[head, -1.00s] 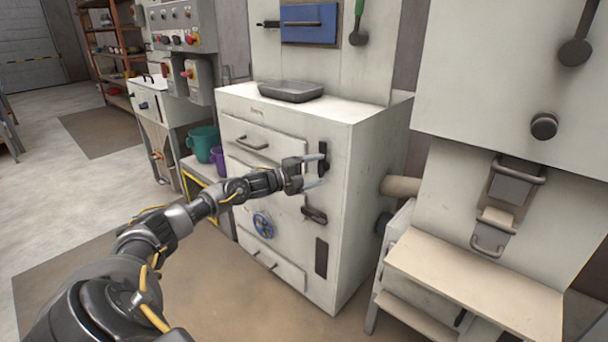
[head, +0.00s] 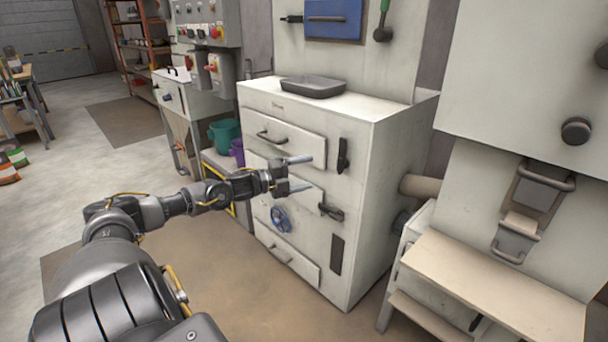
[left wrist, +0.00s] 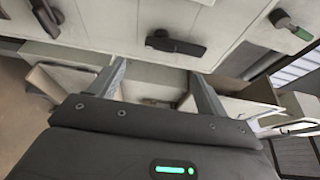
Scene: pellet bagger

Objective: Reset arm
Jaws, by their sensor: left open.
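My left gripper (head: 298,174) is open and empty in the head view, its two fingers apart and pointing right in front of the white cabinet (head: 381,171). A gap seems to separate the fingertips from the cabinet's black handles (head: 343,155). In the left wrist view, the two fingers (left wrist: 158,88) are spread with nothing between them, and a dark latch handle (left wrist: 176,44) shows beyond them on a pale panel. My right gripper is in neither view.
A grey tray (head: 313,87) lies on the cabinet top. A blue handwheel (head: 280,219) and a lower dark latch (head: 331,212) are on the front. A wooden-topped bench (head: 490,283) stands at right. Teal (head: 224,134) and purple (head: 237,152) buckets are behind my arm.

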